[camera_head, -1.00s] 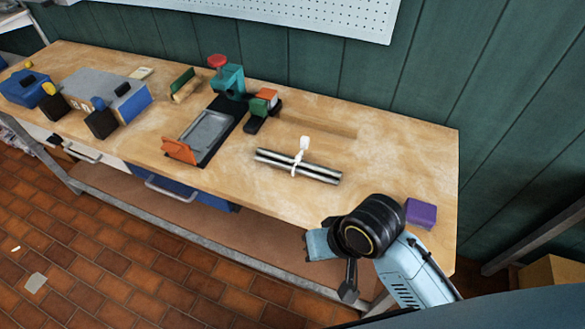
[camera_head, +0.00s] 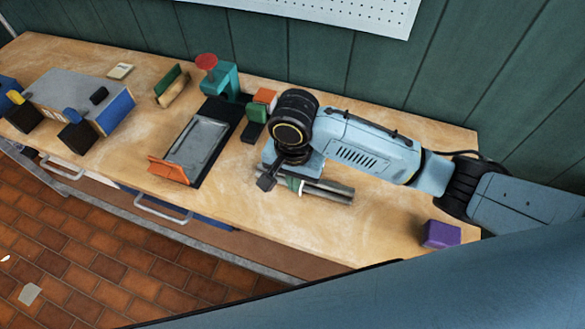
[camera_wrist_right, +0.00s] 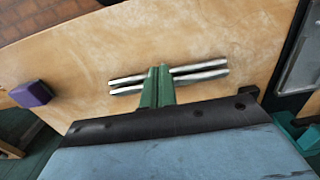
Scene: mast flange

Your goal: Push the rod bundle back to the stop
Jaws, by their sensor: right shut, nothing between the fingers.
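The rod bundle, several shiny grey rods, lies on the wooden workbench (camera_head: 390,215); its right part (camera_head: 328,191) shows beyond my right gripper. My right gripper (camera_head: 295,186) is shut and empty, pointing down over the bundle's left half. In the right wrist view its green fingers (camera_wrist_right: 157,72) overlap the middle of the bundle (camera_wrist_right: 204,71), with rods showing on both sides. I cannot tell whether they touch the rods. The white tie on the bundle is mostly hidden. The stop cannot be made out; my arm covers the bench behind the bundle. My left gripper is not in view.
A black stand with a grey tray (camera_head: 200,143) and orange flap (camera_head: 168,170) is left of the bundle. A green and orange block piece (camera_head: 258,112) is close to my wrist. A purple block (camera_head: 440,234) sits at front right. The green wall (camera_head: 450,70) bounds the back.

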